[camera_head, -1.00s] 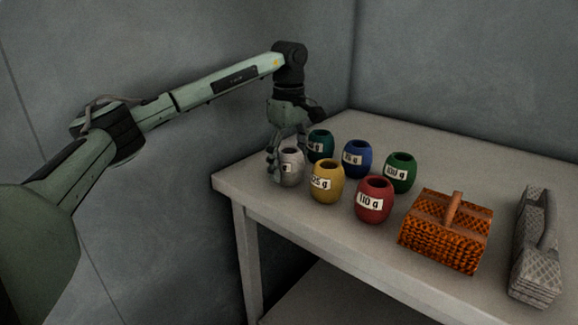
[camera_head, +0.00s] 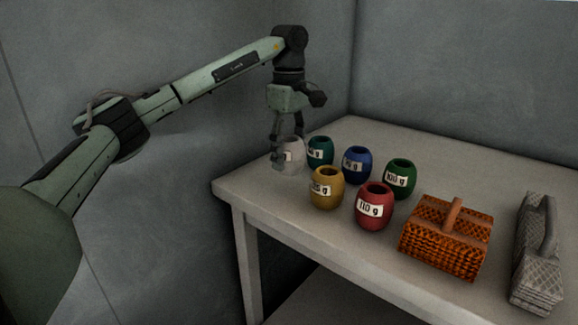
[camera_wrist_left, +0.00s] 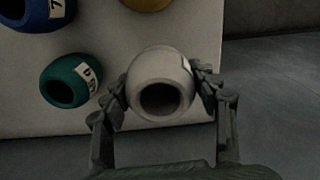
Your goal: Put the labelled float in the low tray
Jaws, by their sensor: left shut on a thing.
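My left gripper (camera_head: 284,156) is shut on a white barrel-shaped float (camera_head: 293,153), at the left end of the row on the table. The float is upright and appears slightly above the tabletop. In the left wrist view the two fingers (camera_wrist_left: 162,88) press on either side of this white float (camera_wrist_left: 160,62), its dark opening facing the camera. Its label is partly hidden and its text unreadable. I cannot make out a low tray. My right gripper is not in view.
Labelled teal (camera_head: 319,151), blue (camera_head: 357,165), yellow (camera_head: 326,188), red (camera_head: 374,206) and green (camera_head: 399,179) floats stand close by on the pale table (camera_head: 460,160). An orange woven basket (camera_head: 440,250) and a grey handled basket (camera_head: 535,270) stand at right. Walls close off the back.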

